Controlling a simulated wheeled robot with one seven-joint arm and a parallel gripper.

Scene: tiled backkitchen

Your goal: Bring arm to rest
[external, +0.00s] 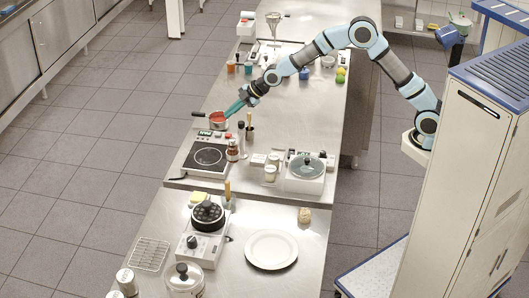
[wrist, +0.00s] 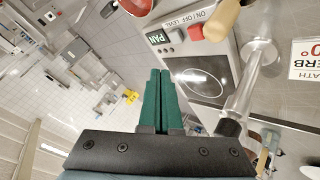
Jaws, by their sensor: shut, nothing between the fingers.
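My gripper (external: 234,108) has green fingers and is at the end of my outstretched blue and grey arm. In the external view it is over the steel counter (external: 312,107), right beside a small pot with red contents (external: 217,121). In the wrist view the two green fingers (wrist: 158,75) lie side by side, shut, with nothing held. I cannot tell from these views whether the fingertips touch the pot.
An induction hob (external: 208,157) stands just in front of the gripper; its panel shows in the wrist view (wrist: 190,38). Bottles and a wooden-handled tool (external: 249,124) stand close by. A white plate (external: 271,250) lies on the nearer counter.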

